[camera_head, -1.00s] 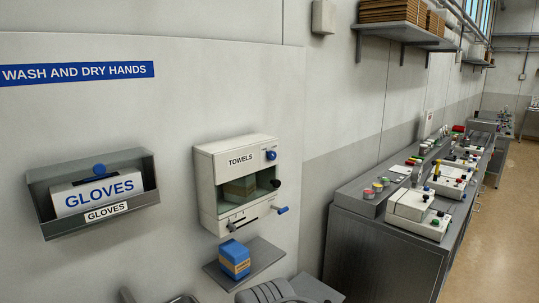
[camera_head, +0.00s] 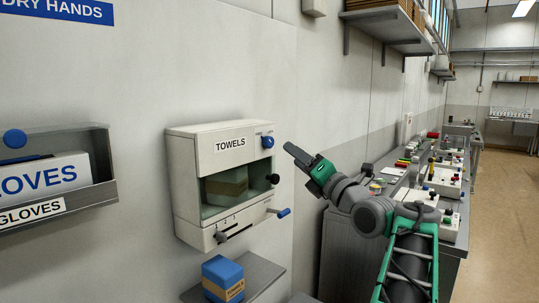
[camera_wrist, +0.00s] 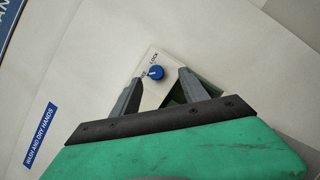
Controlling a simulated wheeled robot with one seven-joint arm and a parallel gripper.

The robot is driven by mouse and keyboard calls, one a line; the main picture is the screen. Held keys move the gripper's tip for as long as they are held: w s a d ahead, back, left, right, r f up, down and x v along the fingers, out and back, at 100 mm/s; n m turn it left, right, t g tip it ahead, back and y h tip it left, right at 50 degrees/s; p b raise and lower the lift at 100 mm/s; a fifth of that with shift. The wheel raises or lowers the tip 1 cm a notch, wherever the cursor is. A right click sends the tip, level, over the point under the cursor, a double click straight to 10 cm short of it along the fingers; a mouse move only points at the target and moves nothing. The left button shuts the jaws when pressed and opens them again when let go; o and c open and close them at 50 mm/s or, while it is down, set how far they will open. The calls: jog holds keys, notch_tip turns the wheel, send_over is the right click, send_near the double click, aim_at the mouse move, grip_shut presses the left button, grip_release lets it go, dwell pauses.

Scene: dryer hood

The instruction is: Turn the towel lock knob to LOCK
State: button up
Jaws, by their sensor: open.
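The towel dispenser (camera_head: 205,143), a white box labelled TOWELS, hangs on the wall at centre left in the head view. Its blue lock knob (camera_head: 267,142) sits at the upper right of its front. In the wrist view the same knob (camera_wrist: 156,72) shows between and beyond my fingertips, with LOCK printed above it and other lettering partly hidden. A pale pointer line is on the knob; its exact setting is hard to tell. My gripper (camera_head: 290,151) is to the right of the knob, apart from it. It also shows in the wrist view (camera_wrist: 160,82), open and empty.
A black knob (camera_head: 272,179) and a blue-tipped lever (camera_head: 283,212) stick out lower on the dispenser's right side. A shelf (camera_head: 262,272) below holds a blue towel box (camera_head: 222,277). A glove holder (camera_head: 105,165) is at left. A workbench (camera_head: 345,250) stands behind my arm.

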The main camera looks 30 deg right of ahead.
aim_at(272, 143)
jog(key=shift+y, duration=0.4)
jog(key=p+x, duration=0.1)
jog(key=x, duration=0.1)
jog(key=a+p+x, duration=0.1)
jog(key=x, duration=0.4)
jog(key=shift+w+a+r+p, duration=0.1)
jog(key=shift+a+r+p, duration=0.05)
jog(key=shift+a+p, duration=0.2)
jog(key=shift+w, duration=0.45)
jog(key=shift+d, duration=0.1)
grip_shut()
